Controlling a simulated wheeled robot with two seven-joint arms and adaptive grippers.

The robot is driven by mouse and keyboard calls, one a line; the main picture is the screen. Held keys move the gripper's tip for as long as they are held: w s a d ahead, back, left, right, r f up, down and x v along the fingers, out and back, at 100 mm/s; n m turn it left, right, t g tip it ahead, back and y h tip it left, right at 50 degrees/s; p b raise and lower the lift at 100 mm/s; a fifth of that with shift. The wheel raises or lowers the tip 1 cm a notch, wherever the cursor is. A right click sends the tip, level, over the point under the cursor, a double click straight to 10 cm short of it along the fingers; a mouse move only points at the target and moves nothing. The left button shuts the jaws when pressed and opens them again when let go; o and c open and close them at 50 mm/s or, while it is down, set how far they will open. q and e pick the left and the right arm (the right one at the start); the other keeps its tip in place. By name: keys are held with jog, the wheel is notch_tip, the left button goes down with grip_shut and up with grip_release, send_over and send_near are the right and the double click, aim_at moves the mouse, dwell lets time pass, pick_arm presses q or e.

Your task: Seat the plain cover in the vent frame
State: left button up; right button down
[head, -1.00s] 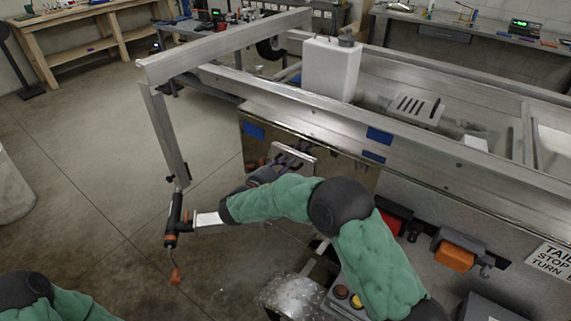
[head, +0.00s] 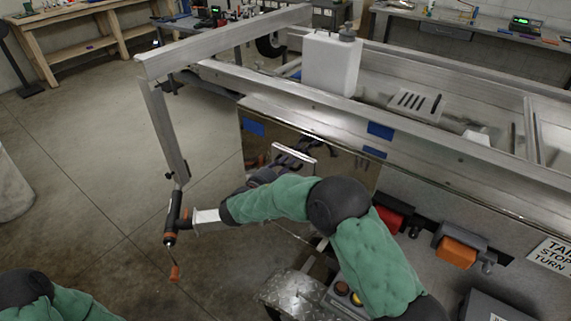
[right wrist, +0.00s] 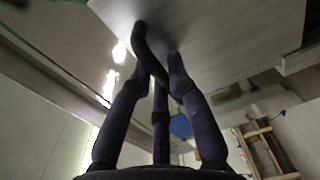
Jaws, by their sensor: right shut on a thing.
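My right gripper (head: 287,161) has dark fingers shut on the plain cover (head: 297,153), beside the trailer's polished side panel. In the head view the cover shows mostly as a thin pale edge, partly hidden by the fingers. I cannot make out the vent frame for certain in either view. My left gripper is out of view; only part of that arm shows at the lower left.
A slotted plate (head: 415,103) and a white tank (head: 331,65) are on the trailer (head: 450,150). A black and orange tool (head: 172,215) hangs from the trailer's upright at left. An orange box (head: 456,251) is on the trailer's end.

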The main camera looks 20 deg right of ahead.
notch_tip(320, 180, down, 10)
jog(key=shift+r, duration=0.15)
dwell(3.9)
jog(key=c, duration=1.1)
grip_release()
jog(key=shift+a, duration=0.1)
jog(key=v, duration=1.2)
